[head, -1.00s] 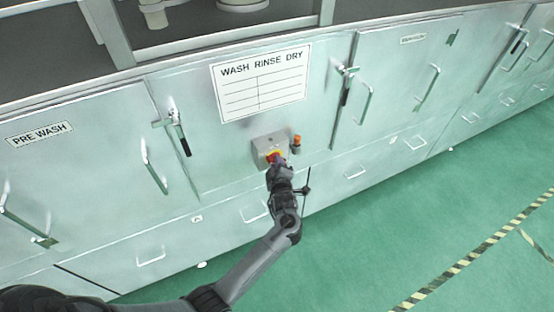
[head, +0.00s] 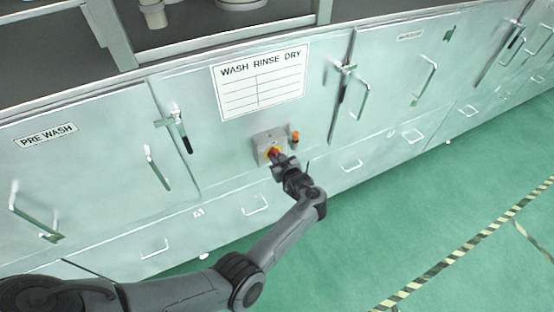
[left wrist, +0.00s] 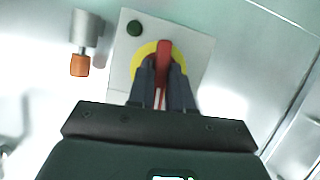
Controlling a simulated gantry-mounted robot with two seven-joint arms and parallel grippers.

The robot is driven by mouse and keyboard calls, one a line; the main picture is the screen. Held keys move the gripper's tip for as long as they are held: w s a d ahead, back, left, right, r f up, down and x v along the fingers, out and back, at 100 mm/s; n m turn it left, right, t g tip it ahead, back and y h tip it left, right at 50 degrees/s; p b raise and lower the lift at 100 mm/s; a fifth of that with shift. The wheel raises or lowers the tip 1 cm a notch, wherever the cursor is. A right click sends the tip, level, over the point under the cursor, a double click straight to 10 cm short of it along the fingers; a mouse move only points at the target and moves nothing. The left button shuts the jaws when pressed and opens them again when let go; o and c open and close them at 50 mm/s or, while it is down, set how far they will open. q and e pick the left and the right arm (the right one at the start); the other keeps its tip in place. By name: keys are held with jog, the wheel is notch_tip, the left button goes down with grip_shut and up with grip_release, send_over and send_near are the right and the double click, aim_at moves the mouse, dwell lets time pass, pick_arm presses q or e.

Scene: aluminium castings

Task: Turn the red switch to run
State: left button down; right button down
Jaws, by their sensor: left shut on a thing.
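The red switch (left wrist: 163,60) is a red handle on a yellow round plate, mounted on a grey box (head: 259,143) on the front of the washing machine. In the left wrist view the handle points nearly straight up and down in the picture. My left gripper (left wrist: 162,80) is shut on the red handle, one finger on each side. In the head view the left gripper (head: 276,156) reaches the switch from below right and partly hides it. No run marking is readable. My right gripper is not in view.
An orange-tipped fitting (head: 295,137) sticks out beside the box, near my gripper. A dark green round button (left wrist: 134,28) sits on the box. Door handles (head: 157,168) project from the steel panels. Green floor (head: 400,220) lies open at right.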

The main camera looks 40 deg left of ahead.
pick_arm(q)
jog(key=shift+m+g, duration=0.4)
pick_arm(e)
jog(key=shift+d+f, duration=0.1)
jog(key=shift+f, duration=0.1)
pick_arm(q)
jog(key=c, duration=1.1)
grip_release()
jog(key=shift+r, duration=0.1)
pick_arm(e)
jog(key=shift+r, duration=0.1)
